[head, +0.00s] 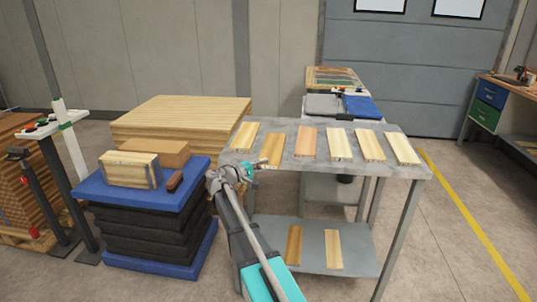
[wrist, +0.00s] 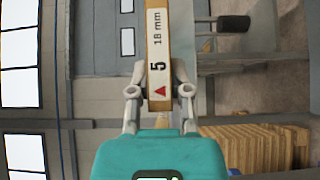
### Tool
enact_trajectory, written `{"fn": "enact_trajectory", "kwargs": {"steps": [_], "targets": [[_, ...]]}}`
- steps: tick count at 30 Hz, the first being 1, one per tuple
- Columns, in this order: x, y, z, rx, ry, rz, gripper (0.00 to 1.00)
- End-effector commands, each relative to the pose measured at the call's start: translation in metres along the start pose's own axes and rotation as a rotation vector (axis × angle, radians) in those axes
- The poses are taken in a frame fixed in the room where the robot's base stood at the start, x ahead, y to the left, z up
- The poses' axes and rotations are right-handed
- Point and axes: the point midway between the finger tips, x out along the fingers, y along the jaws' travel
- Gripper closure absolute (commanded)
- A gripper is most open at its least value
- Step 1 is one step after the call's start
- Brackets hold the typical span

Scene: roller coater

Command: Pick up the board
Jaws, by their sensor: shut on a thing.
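My gripper (head: 255,167) is at the front left edge of a grey metal table. In the wrist view, my gripper (wrist: 160,80) is shut on the end of a narrow wooden board (wrist: 158,35), with one finger on each side. Its edge has a label reading "5" and "18 mm" and a red triangle. In the head view this looks like the orange-brown board (head: 272,148), second from the left, its near end at my fingers. I cannot tell whether it touches the tabletop.
Several other boards, such as a pale one (head: 244,136) and a pinkish one (head: 306,142), lie on the table (head: 350,173). Two lie on its lower shelf (head: 268,262). A blue-topped stack (head: 190,199) stands left, with wooden blocks. A board stack (head: 180,113) stands behind.

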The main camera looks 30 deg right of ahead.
Motion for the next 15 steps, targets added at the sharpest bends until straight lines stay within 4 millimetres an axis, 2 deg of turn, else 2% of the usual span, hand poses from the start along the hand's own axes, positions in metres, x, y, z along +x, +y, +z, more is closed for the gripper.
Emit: {"fn": "enact_trajectory", "kwargs": {"steps": [8, 15], "targets": [[0.000, 0.003, 0.000, 0.000, 0.000, 0.000, 1.00], [0.000, 0.016, 0.000, 0.000, -0.001, 0.000, 1.00]]}}
